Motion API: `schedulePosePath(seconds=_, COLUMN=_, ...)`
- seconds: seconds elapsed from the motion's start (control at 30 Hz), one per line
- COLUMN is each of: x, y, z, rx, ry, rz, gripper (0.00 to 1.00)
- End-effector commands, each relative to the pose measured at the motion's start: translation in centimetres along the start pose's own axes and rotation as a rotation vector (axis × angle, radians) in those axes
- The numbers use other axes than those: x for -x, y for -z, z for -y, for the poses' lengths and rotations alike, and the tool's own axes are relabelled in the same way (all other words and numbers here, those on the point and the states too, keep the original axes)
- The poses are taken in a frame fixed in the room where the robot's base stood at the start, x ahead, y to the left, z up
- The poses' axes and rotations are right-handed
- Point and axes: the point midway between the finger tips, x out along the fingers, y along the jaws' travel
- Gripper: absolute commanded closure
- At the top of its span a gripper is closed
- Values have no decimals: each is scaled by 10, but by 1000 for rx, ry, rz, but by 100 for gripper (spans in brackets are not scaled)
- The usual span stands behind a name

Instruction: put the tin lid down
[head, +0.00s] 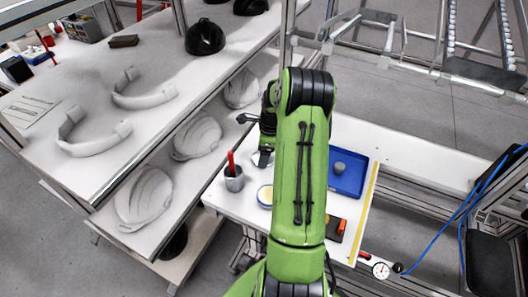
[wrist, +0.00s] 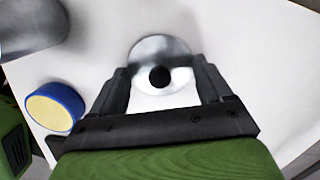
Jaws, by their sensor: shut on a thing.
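The tin lid (wrist: 160,50) is a shiny silver disc with a black knob (wrist: 160,77) at its middle. It is between the fingers of my gripper (wrist: 163,80) in the wrist view, and the jaws are shut on it. In the head view my gripper (head: 265,157) is over the left part of the white table (head: 225,203), partly hidden by my green arm. Only a pale bit of the lid shows there beside the gripper. The white surface lies below the lid; I cannot tell how large the gap is.
A blue-rimmed yellow roll (wrist: 55,107) and a grey cup (head: 234,180) holding something red stand close by. A blue tray (head: 350,188) with a grey cylinder (head: 340,168) is right of my arm. A shelf with white helmet shells (head: 197,137) is at left.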

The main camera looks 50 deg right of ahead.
Motion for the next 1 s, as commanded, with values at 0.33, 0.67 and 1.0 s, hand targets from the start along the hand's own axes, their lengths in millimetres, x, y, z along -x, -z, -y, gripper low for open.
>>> schedulePosePath(seconds=0.33, x=-2, y=0, z=0, rx=0, ry=-1, rz=0, gripper=0)
schedulePosePath(seconds=0.67, x=46, y=-1, z=1, rx=0, ry=5, rz=0, gripper=0)
schedulePosePath(seconds=1.0, x=118, y=0, z=0, rx=0, ry=1, rz=0, gripper=0)
